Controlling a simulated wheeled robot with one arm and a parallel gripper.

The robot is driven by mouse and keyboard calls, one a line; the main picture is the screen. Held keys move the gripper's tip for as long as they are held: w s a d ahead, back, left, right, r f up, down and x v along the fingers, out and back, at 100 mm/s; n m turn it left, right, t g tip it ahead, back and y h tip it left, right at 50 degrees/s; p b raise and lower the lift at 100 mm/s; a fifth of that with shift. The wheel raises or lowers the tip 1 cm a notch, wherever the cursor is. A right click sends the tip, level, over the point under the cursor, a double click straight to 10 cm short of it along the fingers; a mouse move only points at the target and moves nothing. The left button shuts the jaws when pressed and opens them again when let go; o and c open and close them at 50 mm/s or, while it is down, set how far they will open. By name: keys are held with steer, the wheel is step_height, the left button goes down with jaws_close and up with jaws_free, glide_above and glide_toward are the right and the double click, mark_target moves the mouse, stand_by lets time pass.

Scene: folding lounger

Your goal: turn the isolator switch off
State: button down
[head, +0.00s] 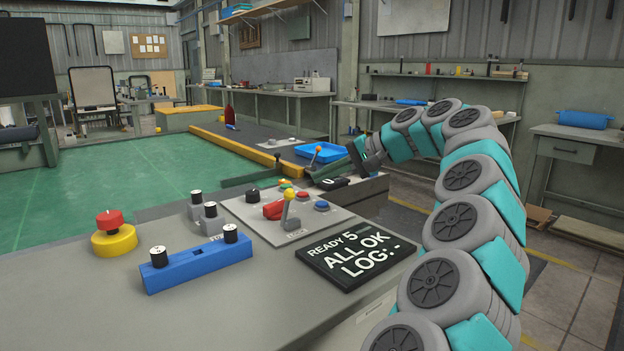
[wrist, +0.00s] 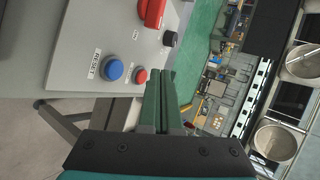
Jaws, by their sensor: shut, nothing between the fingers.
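A grey control panel (head: 250,222) sits on the near bench. On it is a red handle (head: 273,210), which looks like the isolator switch; its label is not readable. In the wrist view the red handle (wrist: 152,12) is partly cut off at the top edge. My gripper (head: 312,172) is shut and empty, beyond the panel's far right side in the head view and apart from the handle. In the wrist view its closed green fingers (wrist: 160,76) point up the picture, below and slightly right of the handle. The handle's exact setting is unclear.
A display (head: 350,252), a blue block (head: 198,264) and a red emergency stop (head: 110,220) stand around the panel.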

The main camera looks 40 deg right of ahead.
mark_target(282, 210)
steer(key=shift+s+r+n, duration=0.15)
steer(key=shift+n, duration=0.15)
steer(key=a+n+b, duration=0.1)
steer(key=n, duration=0.1)
steer(key=s+a+n+b, duration=0.1)
steer(key=n, duration=0.1)
steer(key=s+a+n+h+b, duration=0.1)
steer(key=n, duration=0.1)
steer(key=shift+s+a+r+g, duration=0.15)
steer(key=shift+a+r+g, duration=0.1)
steer(key=shift+a+g, duration=0.05)
steer(key=s+a+r+n+h+b, duration=0.1)
steer(key=s+a+n+h+b, duration=0.25)
steer(key=n, duration=0.45)
steer(key=shift+y, duration=0.35)
steer(key=x, duration=0.4)
steer(key=p+x, duration=0.1)
steer(key=x, duration=0.4)
steer(key=shift+f, duration=0.4)
